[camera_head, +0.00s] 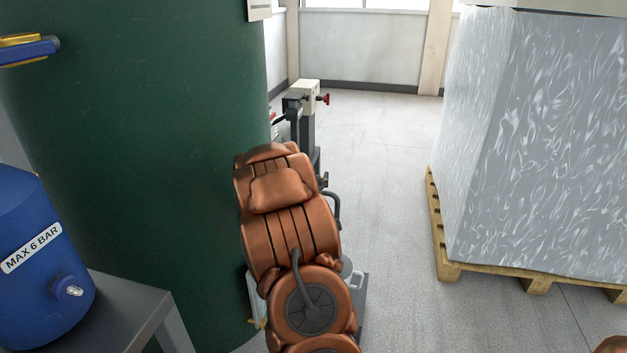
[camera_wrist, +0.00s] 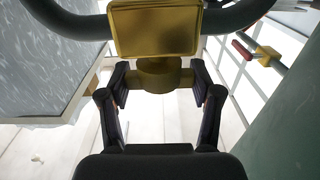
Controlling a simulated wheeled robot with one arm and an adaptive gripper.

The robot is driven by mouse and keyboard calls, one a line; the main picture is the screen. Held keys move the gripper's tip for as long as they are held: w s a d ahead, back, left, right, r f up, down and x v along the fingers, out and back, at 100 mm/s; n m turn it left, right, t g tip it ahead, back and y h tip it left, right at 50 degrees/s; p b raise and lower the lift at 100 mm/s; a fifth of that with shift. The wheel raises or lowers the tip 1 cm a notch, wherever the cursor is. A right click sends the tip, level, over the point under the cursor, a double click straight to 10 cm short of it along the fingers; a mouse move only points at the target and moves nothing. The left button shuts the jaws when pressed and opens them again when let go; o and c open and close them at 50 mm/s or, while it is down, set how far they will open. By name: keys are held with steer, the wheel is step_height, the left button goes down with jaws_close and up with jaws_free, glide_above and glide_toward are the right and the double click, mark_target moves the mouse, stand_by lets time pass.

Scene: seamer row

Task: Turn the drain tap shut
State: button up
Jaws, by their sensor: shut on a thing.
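In the wrist view, my gripper (camera_wrist: 159,76) has its two dark fingers closed on either side of a round yellow neck. The neck sits under a yellow rectangular block (camera_wrist: 155,28). A thick dark curved bar (camera_wrist: 68,20) runs out from both sides of this block. I cannot tell for sure whether this yellow fitting is the drain tap. A yellow valve with a red handle (camera_wrist: 243,50) shows at the upper right, apart from my fingers. In the head view, my copper arm hides my gripper. A small yellow part (camera_head: 259,324) shows low beside the green tank.
The green tank (camera_head: 150,150) stands close on the left of my arm, with a blue-handled yellow valve (camera_head: 28,48) on it. A blue vessel (camera_head: 40,260) stands at lower left. A wrapped load (camera_head: 540,140) on a wooden pallet (camera_head: 490,274) stands right. The floor between is clear.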

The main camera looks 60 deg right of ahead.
steer(key=o, duration=1.2)
steer(key=shift+c, duration=0.2)
steer(key=v, duration=0.7)
steer(key=shift+s+a, duration=0.15)
steer(key=shift+a, duration=0.1)
